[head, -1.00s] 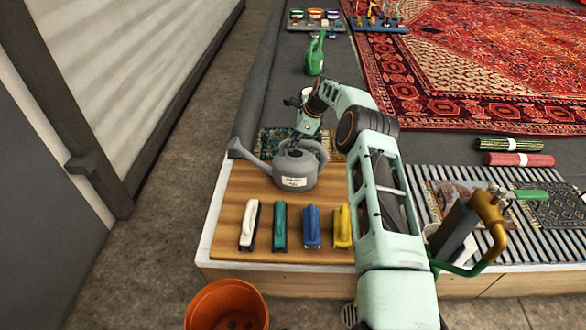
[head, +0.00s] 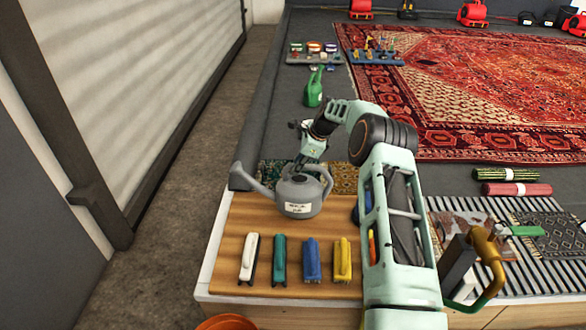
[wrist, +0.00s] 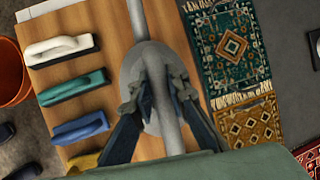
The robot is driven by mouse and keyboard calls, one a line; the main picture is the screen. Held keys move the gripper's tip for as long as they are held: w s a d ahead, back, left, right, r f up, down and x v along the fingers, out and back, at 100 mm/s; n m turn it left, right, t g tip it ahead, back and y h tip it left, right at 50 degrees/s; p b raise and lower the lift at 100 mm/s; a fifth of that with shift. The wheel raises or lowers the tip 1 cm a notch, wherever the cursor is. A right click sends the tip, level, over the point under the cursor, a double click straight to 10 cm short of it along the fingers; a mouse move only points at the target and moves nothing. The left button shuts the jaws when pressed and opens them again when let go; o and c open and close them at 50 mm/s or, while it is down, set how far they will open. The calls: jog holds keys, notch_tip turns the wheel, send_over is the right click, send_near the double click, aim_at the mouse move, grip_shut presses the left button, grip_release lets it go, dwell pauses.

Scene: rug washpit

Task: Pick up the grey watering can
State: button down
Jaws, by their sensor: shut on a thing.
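The grey watering can (head: 300,196) is upright at the back of the wooden board, its long spout pointing left and a pale label on its front. My gripper (head: 305,163) comes down from above and is shut on the can's top handle. In the wrist view, my gripper's fingers (wrist: 158,95) close on both sides of the grey handle, with the can (wrist: 132,70) below them. The can appears slightly raised, but the gap under its base is not clear.
White, teal, blue and yellow brushes lie in a row on the wooden board (head: 225,260), in front of the can. Small patterned rugs (wrist: 228,48) lie behind it. An orange pot (head: 228,322) is at the front.

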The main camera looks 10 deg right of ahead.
jog(key=v, duration=0.2)
jog(key=s+p+v, duration=0.1)
jog(key=v, duration=0.2)
jog(key=shift+d+f, duration=0.1)
jog(key=shift+f, duration=0.1)
jog(key=s+d+r+p, duration=0.2)
jog(key=s+d+r, duration=0.1)
jog(key=s, duration=0.4)
jog(key=shift+d, duration=0.65)
jog(key=shift+s+r, duration=0.15)
jog(key=c, duration=2.5)
grip_release()
jog(key=shift+c, duration=0.2)
grip_shut()
